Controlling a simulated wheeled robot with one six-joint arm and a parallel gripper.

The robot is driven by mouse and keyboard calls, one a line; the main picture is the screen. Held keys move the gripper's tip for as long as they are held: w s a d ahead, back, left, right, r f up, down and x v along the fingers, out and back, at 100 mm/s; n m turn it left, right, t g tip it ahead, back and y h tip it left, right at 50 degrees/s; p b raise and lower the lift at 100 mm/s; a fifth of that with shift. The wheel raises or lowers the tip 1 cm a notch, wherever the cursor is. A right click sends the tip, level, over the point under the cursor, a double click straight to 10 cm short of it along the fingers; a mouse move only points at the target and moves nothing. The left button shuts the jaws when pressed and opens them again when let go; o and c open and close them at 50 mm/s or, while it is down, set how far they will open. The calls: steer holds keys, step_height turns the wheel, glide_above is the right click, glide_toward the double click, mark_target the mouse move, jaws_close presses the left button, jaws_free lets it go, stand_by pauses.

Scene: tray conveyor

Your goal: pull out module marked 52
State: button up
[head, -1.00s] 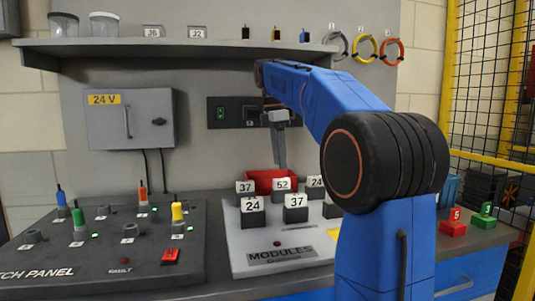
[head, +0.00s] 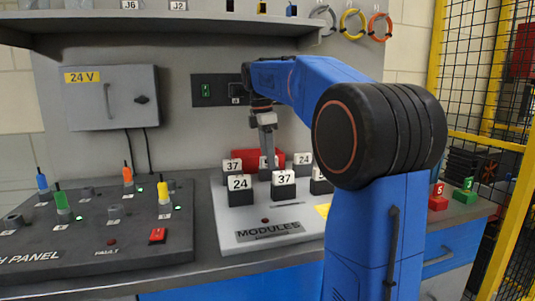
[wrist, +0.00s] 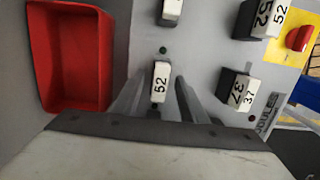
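The module marked 52 (wrist: 160,82) stands in the middle of the back row on the light grey module board (head: 228,225); in the head view my gripper (head: 267,150) hides most of it. In the wrist view my gripper (wrist: 158,95) is open, with one finger on each side of this module. I cannot tell whether the fingers touch it. A second module marked 52 (wrist: 262,18) stands in the front row, at the upper right of the wrist view.
Modules marked 37 (head: 284,184) and 24 (head: 240,189) stand in front, with others marked 37 (head: 232,170) and 24 (head: 302,163) behind. A red bin (wrist: 72,108) lies behind the board. A patch panel (head: 90,240) with coloured plugs is at left.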

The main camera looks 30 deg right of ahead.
steer(key=shift+c, duration=0.6)
jaws_close()
steer(key=shift+r, duration=2.65)
steer(key=shift+r, duration=2)
